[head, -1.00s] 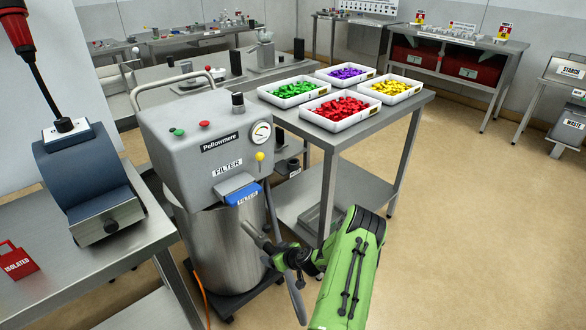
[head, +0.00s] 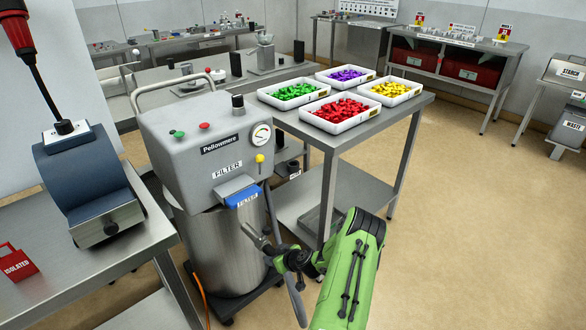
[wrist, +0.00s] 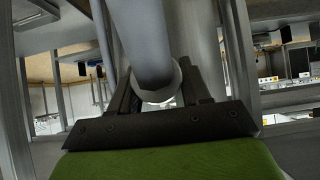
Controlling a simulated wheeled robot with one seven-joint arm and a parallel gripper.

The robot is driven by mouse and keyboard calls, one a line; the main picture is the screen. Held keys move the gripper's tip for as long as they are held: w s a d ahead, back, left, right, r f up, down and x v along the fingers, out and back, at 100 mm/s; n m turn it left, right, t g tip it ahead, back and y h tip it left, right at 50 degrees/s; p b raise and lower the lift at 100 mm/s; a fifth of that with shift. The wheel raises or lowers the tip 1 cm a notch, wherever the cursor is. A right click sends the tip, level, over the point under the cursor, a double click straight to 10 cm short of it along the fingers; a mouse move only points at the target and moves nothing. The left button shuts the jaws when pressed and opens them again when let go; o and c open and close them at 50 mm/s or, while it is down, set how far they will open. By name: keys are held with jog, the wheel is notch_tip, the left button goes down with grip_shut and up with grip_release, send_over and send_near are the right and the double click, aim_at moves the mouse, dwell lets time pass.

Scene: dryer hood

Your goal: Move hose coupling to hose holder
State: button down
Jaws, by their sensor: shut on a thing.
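My gripper (head: 278,256) is at the lower middle of the head view, in front of the filter unit's steel drum. In the wrist view the coupling (wrist: 140,40) is a thick grey tube with a round collar between the dark fingers (wrist: 155,95). A grey hose (head: 296,298) hangs down beside the gripper. I cannot make out the hose holder for certain in either view.
The grey filter unit (head: 200,140) with its steel drum (head: 222,255) stands close behind and left of my gripper. A steel table (head: 375,130) with several trays is behind it. A bench with a blue motor-like block (head: 92,180) is at left. Open floor (head: 470,240) lies to the right.

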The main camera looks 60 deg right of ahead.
jog(key=shift+s+a, duration=0.2)
jog(key=shift+s, duration=0.6)
jog(key=shift+s+a, duration=0.15)
jog(key=shift+s, duration=0.65)
jog(key=shift+s+b, duration=0.2)
jog(key=shift+b, duration=0.25)
jog(key=shift+s+a+b, duration=0.2)
jog(key=shift+s, duration=0.65)
jog(key=shift+s+a+b, duration=0.2)
jog(key=shift+s, duration=0.65)
jog(key=s+a+b, duration=0.1)
jog(key=s+a, duration=0.1)
jog(key=s, duration=0.6)
jog(key=shift+s, duration=0.1)
